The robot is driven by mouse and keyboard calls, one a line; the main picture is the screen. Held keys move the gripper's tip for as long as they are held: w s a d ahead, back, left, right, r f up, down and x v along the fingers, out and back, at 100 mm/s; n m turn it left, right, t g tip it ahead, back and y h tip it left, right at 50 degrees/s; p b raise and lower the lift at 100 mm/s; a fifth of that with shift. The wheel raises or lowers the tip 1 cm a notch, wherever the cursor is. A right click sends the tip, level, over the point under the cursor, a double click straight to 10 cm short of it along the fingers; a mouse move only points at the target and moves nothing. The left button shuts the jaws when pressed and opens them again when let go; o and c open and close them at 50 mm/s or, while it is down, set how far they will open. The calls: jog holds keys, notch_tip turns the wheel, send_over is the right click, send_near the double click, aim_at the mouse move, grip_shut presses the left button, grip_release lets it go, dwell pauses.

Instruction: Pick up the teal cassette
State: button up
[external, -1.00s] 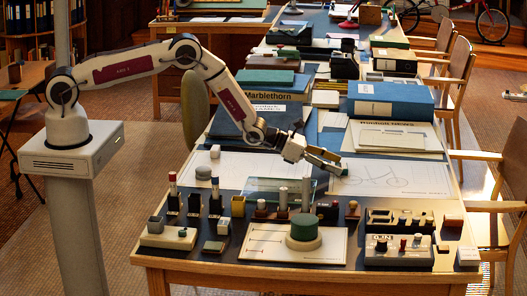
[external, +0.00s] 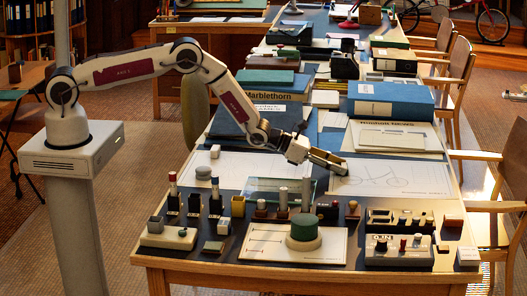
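My gripper (external: 328,161) hangs above the desk, over the drawing sheets, pointing right and down. Its fingers overlap in this view, so I cannot tell whether they are apart or whether anything is between them. I cannot pick out a teal cassette for certain. A larger teal-green flat box (external: 265,77) lies on the far left of the desk, behind my arm.
Several stamps and small blocks line the desk's front. A green round drum (external: 304,228) stands on a white board (external: 265,243). A glass panel (external: 258,188) is before my gripper. Blue binders (external: 390,101) lie behind it.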

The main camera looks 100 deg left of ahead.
jog(key=shift+r, duration=0.15)
notch_tip(320, 180, up, 10)
dwell(1.1)
